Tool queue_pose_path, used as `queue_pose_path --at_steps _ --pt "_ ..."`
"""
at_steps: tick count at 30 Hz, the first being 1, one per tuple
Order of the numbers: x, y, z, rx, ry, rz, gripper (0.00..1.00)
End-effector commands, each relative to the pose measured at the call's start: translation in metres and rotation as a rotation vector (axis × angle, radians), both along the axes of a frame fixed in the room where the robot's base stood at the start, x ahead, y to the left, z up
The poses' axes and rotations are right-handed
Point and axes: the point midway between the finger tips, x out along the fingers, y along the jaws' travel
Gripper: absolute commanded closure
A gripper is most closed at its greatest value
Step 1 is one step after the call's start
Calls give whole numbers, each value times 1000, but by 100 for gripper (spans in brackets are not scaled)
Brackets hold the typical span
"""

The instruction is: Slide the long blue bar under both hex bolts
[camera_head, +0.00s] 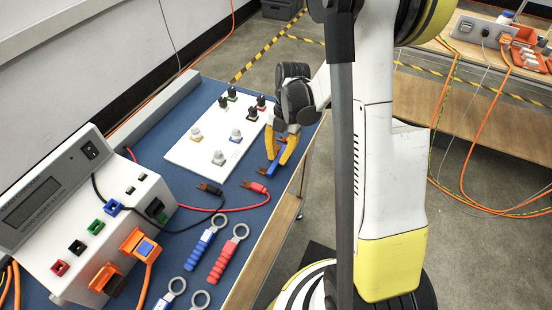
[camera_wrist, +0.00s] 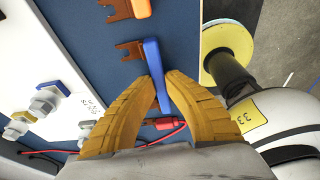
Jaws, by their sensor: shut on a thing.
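My gripper (camera_wrist: 162,86) is shut on a blue bar (camera_wrist: 151,52), with its yellow fingers on either side. A copper fork sticks out to the left from the bar's far end in the wrist view. In the head view my gripper (camera_head: 281,150) and the blue bar (camera_head: 270,144) are at the right edge of the white panel (camera_head: 190,153), over the blue table top. Grey hex bolts stand on the panel: one on a blue base (camera_head: 235,135), one on a yellow base (camera_head: 195,134), another nearer the front (camera_head: 218,158). The bar is apart from these bolts.
An orange bar (camera_wrist: 142,8) with a copper fork lies beyond the blue one. Black knobs (camera_head: 252,113) stand on the panel's far part. Red (camera_head: 257,187) and black cable ends, blue (camera_head: 205,243) and red wrenches, and a meter box (camera_head: 80,220) occupy the table's front.

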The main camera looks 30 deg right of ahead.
Motion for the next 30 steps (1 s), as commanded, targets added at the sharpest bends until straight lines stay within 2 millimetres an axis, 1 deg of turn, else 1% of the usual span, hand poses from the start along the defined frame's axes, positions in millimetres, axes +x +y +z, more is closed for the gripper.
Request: queue_pose_path --at_steps 1,3,18,28,30 --pt "0 0 6 0 0 0 100" --pt "0 0 11 0 0 0 100" --pt "0 0 43 0 0 0 100" --pt "0 0 44 0 0 0 100" --pt "0 0 46 0 0 0 100"
